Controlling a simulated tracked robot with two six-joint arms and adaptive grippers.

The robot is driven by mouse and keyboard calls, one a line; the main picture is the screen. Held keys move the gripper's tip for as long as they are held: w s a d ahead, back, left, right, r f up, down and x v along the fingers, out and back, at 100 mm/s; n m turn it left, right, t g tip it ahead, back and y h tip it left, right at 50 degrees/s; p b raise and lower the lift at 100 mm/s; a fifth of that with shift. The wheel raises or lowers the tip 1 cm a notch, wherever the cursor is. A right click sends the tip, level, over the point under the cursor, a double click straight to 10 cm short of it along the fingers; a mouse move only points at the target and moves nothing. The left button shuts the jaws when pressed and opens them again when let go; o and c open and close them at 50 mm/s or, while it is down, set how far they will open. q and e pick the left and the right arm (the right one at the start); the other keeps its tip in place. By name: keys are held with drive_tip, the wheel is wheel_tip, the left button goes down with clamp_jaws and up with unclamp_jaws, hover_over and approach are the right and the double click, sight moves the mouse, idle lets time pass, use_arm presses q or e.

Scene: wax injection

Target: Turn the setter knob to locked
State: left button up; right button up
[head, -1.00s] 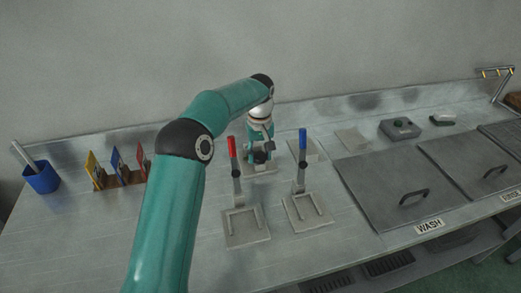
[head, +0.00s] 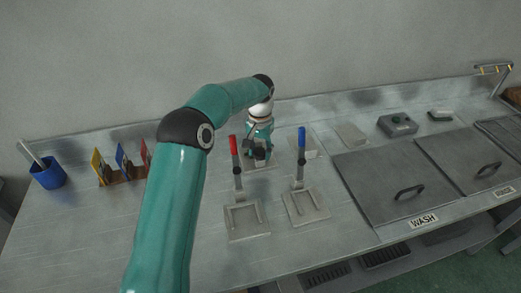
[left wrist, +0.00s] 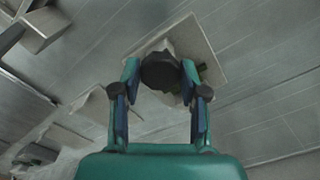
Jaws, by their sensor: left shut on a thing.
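The setter knob, a dark round knob (left wrist: 160,71), sits over a pale square plate (left wrist: 201,43) in the left wrist view. My left gripper (left wrist: 161,73) points down over it, with one fingertip on each side, and is shut on it. In the head view my left gripper (head: 260,148) is low over the plate, behind the red and blue levers. The gripper hides most of the knob there. Which setting the knob points to cannot be read. My right gripper is not in view.
A red-handled lever clamp (head: 234,146) and a blue-handled one (head: 301,146) stand close in front of my left gripper. A blue cup (head: 48,176) and a rack of coloured cards (head: 121,175) are at left. Lidded wash tanks (head: 385,170) and a grey box (head: 398,124) are at right.

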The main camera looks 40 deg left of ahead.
sight(260, 152)
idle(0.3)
use_arm(q)
drive_tip(key=o, duration=1.1)
drive_tip(key=shift+o, duration=0.2)
drive_tip(key=shift+r, duration=0.1)
wheel_tip(260, 152, up, 12)
drive_tip(key=shift+f, duration=0.2)
